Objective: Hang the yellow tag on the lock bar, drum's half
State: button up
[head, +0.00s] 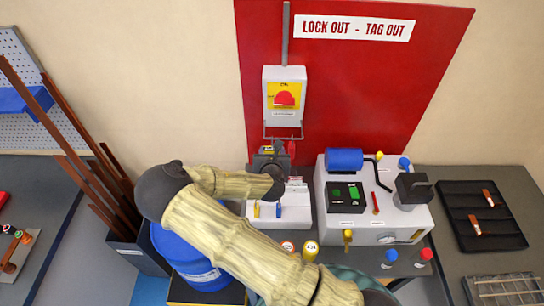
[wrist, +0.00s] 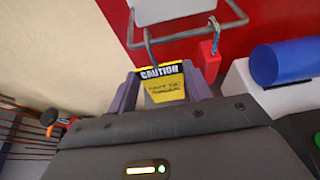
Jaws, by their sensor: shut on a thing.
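The yellow tag (wrist: 162,84), with a black "CAUTION" header, stands between the fingers of my gripper (wrist: 165,92) in the wrist view. My gripper is shut on it. A thin grey hook (wrist: 149,44) rises from the tag's top left and meets the lock bar (wrist: 190,36) near its left end; I cannot tell whether it is over the bar. The bar is a grey wire loop under the switch box (head: 285,95); it also shows in the head view (head: 283,138). A red padlock-like piece (wrist: 209,62) hangs at the bar's right. My gripper (head: 268,150) is just below the bar.
The blue drum (head: 205,262) stands at lower left, partly behind my arm. Right of the gripper is a grey machine (head: 335,225) with a blue cylinder (head: 345,159). A white block (head: 262,218) with small yellow and blue padlocks sits below the gripper. The red board (head: 345,80) is behind.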

jog(key=shift+w, duration=1.1)
jog(key=shift+f+b, duration=0.65)
jog(key=shift+f, duration=0.1)
jog(key=o, duration=1)
jog(key=shift+s, duration=0.15)
jog(key=p+v, duration=0.3)
jog(key=v, duration=0.5)
jog(key=p+v, duration=0.3)
jog(key=v, duration=0.6)
jog(key=shift+r, duration=0.25)
